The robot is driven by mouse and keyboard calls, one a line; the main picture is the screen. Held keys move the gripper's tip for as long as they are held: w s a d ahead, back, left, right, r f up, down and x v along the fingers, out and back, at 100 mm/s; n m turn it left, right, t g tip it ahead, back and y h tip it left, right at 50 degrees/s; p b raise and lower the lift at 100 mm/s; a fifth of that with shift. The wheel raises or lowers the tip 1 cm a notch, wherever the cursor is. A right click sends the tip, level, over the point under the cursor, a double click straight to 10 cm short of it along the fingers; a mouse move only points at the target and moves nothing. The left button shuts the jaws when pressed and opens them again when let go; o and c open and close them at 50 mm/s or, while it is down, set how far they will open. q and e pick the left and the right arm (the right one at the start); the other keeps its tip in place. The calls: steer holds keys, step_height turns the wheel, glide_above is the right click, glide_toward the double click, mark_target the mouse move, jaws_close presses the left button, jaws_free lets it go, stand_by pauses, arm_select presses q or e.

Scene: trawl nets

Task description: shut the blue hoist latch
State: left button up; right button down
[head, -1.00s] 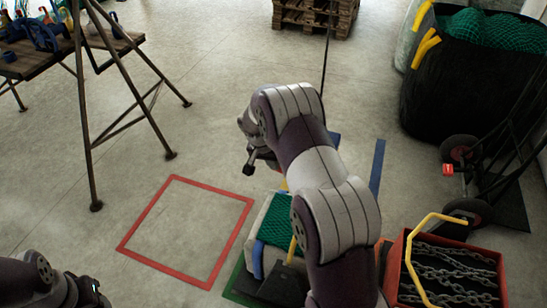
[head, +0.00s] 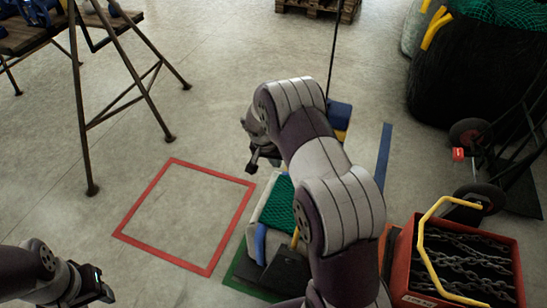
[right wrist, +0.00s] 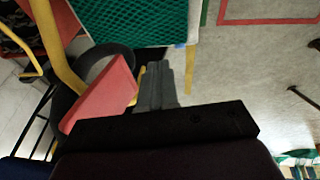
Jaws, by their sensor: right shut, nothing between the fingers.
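I cannot make out the blue hoist latch for certain in either view. In the head view a blue part (head: 339,112) with yellow below it shows behind my right arm, partly hidden. A blue curved bar (head: 260,243) stands at the near side of a pale box with green netting (head: 279,203). My right gripper (head: 262,158) is in front of and above that box, apart from both blue parts. In the right wrist view its grey fingers (right wrist: 156,84) are shut and empty, near a red panel (right wrist: 103,93). My left gripper (head: 98,288) is low at the left, its jaws unclear.
A red crate of chains (head: 455,265) with a yellow bar stands at the right. A hand truck (head: 480,160) and a black net bag (head: 450,80) are behind it. A red floor square (head: 123,226) is empty. A trestle table (head: 35,40) stands at far left.

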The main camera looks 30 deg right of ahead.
arm_select(q)
steer(key=shift+f+b, duration=1.6)
steer(key=shift+f, duration=0.25)
arm_select(e)
steer(key=shift+g+h, duration=0.5)
steer(key=shift+g, duration=0.1)
steer(key=shift+s+d+f, duration=0.3)
steer(key=shift+s+f, duration=0.05)
steer(key=shift+f, duration=0.25)
steer(key=shift+s+d+f, duration=0.3)
steer(key=shift+s+f, duration=0.05)
steer(key=shift+f, duration=0.3)
steer(key=shift+s+d+f, duration=0.3)
steer(key=shift+s+f, duration=0.05)
steer(key=shift+f, duration=0.25)
